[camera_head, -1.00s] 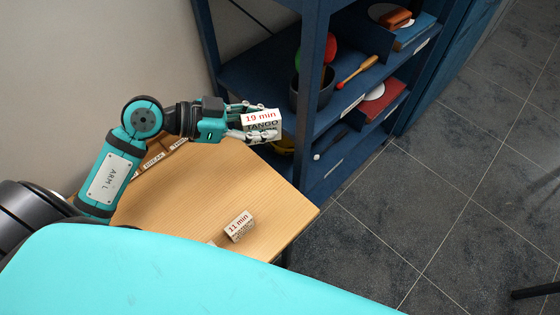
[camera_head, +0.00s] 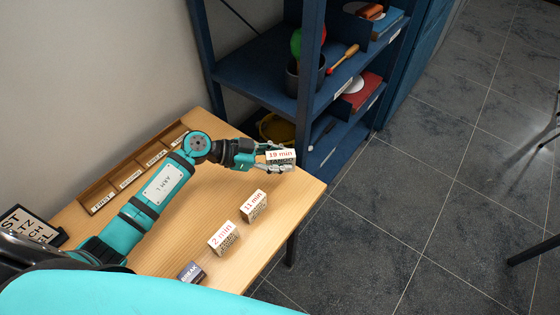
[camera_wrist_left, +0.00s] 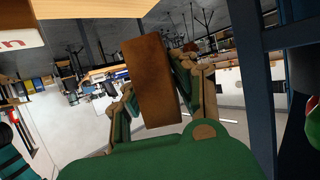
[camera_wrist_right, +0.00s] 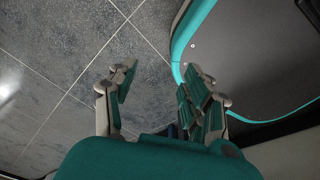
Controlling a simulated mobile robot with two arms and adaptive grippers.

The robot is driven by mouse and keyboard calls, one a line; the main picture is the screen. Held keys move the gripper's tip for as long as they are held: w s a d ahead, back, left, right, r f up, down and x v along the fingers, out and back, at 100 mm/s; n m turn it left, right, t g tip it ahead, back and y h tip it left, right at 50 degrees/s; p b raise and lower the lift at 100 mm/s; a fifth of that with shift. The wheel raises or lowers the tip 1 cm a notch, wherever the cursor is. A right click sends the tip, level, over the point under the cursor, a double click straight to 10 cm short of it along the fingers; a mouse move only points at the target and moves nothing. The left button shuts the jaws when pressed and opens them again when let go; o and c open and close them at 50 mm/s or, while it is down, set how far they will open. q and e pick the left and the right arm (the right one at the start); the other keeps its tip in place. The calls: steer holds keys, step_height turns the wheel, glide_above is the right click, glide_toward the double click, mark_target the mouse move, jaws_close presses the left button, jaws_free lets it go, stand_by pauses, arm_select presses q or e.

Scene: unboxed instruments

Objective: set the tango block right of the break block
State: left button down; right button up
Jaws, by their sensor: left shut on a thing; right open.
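The tango block (camera_head: 281,156) is white with "19 min" in red and TANGO on a lower face. My left gripper (camera_head: 276,160) is shut on it, near the table's far right edge; its height above the wood is hard to tell. In the left wrist view the block shows as a brown face (camera_wrist_left: 153,80) between the fingers. The break block (camera_head: 191,273) is a small dark block lettered BREAK, at the table's near edge, partly cut off by my turquoise body. My right gripper (camera_wrist_right: 160,78) is open and empty, with floor beyond it.
A "2 min" block (camera_head: 224,238) and an "11 min" block (camera_head: 254,205) stand in a slanting row beyond the break block. A labelled wooden rack (camera_head: 103,207) lies along the wall. A black lettered sign (camera_head: 30,226) stands at left. A blue shelf (camera_head: 262,75) rises behind the table (camera_head: 165,225).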

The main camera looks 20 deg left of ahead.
mark_target(280, 185)
arm_select(q)
step_height(280, 185, down, 2)
steer(key=b, duration=0.2)
steer(key=shift+f+b, duration=0.2)
steer(key=shift+b, duration=0.2)
step_height(280, 185, down, 4)
steer(key=b, duration=0.5)
steer(key=shift+r, duration=0.2)
steer(key=shift+f+b, duration=0.35)
steer(key=shift+b, duration=0.25)
arm_select(e)
step_height(280, 185, down, 10)
steer(key=s, duration=0.2)
steer(key=shift+s+a+r+g, duration=0.25)
steer(key=shift+s+a+g, duration=0.05)
steer(key=shift+s+a, duration=0.05)
steer(key=shift+s, duration=0.15)
arm_select(q)
steer(key=shift+f, duration=0.55)
arm_select(e)
steer(key=shift+f, duration=0.1)
arm_select(q)
steer(key=c, duration=1)
jaws_free()
arm_select(e)
steer(key=shift+a, duration=0.25)
arm_select(q)
steer(key=shift+o, duration=0.2)
